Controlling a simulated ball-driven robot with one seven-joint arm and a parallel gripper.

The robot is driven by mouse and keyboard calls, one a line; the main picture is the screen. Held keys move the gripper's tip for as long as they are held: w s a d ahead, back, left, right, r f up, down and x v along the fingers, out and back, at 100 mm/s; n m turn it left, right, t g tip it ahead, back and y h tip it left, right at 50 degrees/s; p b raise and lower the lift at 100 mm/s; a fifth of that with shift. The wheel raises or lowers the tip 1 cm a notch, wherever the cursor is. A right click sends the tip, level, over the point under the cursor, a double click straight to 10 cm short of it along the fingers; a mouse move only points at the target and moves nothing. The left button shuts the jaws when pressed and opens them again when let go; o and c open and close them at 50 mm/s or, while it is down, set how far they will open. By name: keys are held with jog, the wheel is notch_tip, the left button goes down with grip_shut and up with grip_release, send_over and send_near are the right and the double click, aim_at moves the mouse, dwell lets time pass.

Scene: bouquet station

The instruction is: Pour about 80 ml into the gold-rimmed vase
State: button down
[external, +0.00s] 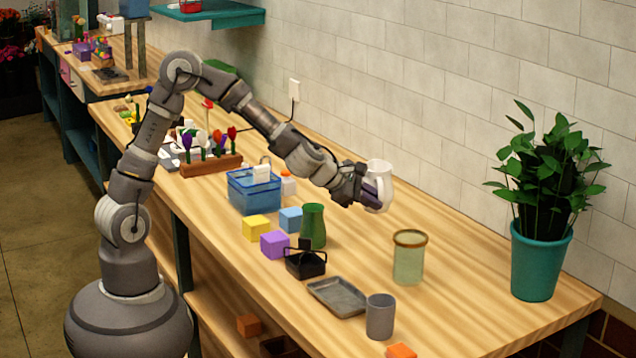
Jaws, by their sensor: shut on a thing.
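The gold-rimmed vase (409,259) is a pale green, see-through cylinder with a gold-brown rim. It stands upright on the right part of the wooden table. My gripper (366,197) is shut on a white pitcher (379,179) and holds it upright above the table, behind and to the left of the vase. The pitcher is apart from the vase. What is inside the pitcher cannot be seen.
A green vase (313,226), a small black basket (305,263), a grey tray (337,297) and a grey cup (380,316) stand along the front. A blue bin (254,190) is further left. A potted plant (535,262) stands right. Table between gold-rimmed vase and plant is clear.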

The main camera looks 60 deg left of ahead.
jog(key=s+d+r+m+h+b, duration=0.1)
jog(key=s+d+h+b, duration=0.15)
jog(key=d, duration=0.65)
jog(key=s+d+r+m+h+b, duration=0.15)
jog(key=s+d, duration=0.25)
jog(key=d, duration=0.4)
jog(key=s+d+f+m+g+b, duration=0.1)
jog(key=s+d+f+b, duration=0.2)
jog(key=s+d+f, duration=0.3)
jog(key=shift+s+d+f+b, duration=0.35)
jog(key=shift+s+d+f, duration=0.1)
jog(key=shift+f, duration=0.1)
jog(key=shift+a+g, duration=0.15)
jog(key=shift+g, duration=0.15)
jog(key=w+a+r+n+g+h+p, duration=0.5)
jog(key=w+r+p, duration=0.1)
jog(key=p, duration=1.6)
jog(key=shift+a+r+g+h, duration=0.25)
jog(key=shift+r+g+h, duration=0.15)
jog(key=shift+r, duration=0.5)
